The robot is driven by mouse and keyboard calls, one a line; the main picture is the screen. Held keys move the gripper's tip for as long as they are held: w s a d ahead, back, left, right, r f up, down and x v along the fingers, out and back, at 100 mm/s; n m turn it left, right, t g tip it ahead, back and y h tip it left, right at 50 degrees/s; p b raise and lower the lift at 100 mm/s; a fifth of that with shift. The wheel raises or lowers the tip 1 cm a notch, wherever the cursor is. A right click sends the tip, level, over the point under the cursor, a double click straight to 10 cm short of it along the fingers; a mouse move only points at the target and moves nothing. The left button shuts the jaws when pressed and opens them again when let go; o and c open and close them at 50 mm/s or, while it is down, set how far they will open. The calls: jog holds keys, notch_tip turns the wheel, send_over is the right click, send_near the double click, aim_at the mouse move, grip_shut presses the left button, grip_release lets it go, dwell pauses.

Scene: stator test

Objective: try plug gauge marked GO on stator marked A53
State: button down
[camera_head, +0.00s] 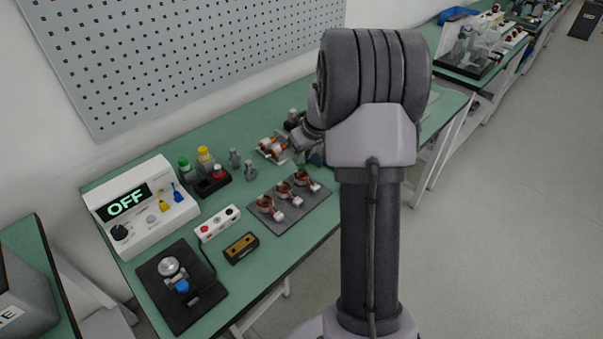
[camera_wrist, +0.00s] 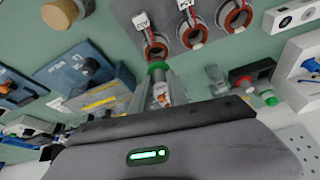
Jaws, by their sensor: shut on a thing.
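My gripper (camera_wrist: 160,86) is shut on a small part with a green end, which looks like the plug gauge (camera_wrist: 157,68). Its GO mark cannot be read. The green end points toward the nearest stator (camera_wrist: 155,47) in the wrist view; I cannot tell the gap between them. Two more copper-wound stators (camera_wrist: 193,35) (camera_wrist: 235,16) lie beside it, with white tags too small to read, so I cannot tell which is A53. In the head view, the three stators (camera_head: 285,190) sit in a row on a grey mat (camera_head: 283,222), partly near my arm.
Two grey upright pieces (camera_head: 235,158) (camera_head: 250,169) stand behind the mat, near capped bottles (camera_head: 205,158). A tester reading OFF (camera_head: 137,210), a button box (camera_head: 217,223) and a black fixture plate (camera_head: 205,302) are at left. My arm hides the table's right part.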

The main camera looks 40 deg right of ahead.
jog(key=shift+r, duration=0.1)
notch_tip(320, 180, up, 5)
jog(key=p, duration=0.3)
